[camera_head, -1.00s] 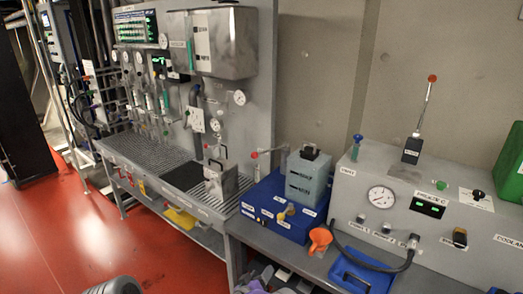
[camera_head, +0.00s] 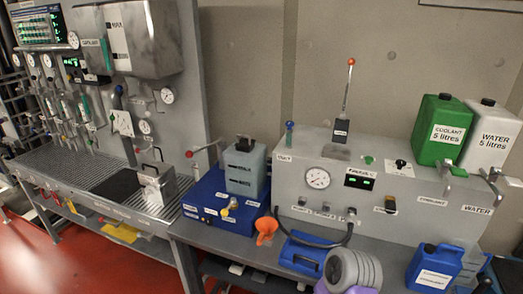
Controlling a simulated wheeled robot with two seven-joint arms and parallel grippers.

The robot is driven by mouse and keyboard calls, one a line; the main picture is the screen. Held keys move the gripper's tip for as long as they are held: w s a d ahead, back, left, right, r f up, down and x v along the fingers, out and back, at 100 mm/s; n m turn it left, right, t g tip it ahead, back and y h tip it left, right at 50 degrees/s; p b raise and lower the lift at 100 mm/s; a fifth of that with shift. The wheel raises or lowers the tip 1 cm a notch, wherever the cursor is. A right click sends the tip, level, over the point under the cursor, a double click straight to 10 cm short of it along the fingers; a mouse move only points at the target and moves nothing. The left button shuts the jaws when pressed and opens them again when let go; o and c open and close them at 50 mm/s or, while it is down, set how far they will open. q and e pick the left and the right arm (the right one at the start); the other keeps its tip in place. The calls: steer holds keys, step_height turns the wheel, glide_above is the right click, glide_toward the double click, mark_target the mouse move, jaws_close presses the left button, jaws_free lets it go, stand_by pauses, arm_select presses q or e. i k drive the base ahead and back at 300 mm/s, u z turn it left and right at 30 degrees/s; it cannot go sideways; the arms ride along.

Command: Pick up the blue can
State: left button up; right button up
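A blue can (camera_head: 433,269) with a white label and a blue cap stands at the lower right, on the bench in front of the grey console. Its handle is at its upper right and its bottom is near the picture's lower edge. Neither gripper's fingers can be seen. A grey ribbed rounded part at the bottom centre, left of the can and apart from it, may belong to my arm.
The grey console (camera_head: 290,187) carries a green canister (camera_head: 441,153) and a white canister (camera_head: 486,157). A blue box (camera_head: 205,200) is further left.

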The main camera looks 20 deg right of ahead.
mark_target(433, 269)
steer(key=z, duration=3.6)
steer(key=i, duration=1.35)
steer(key=u, duration=1.4)
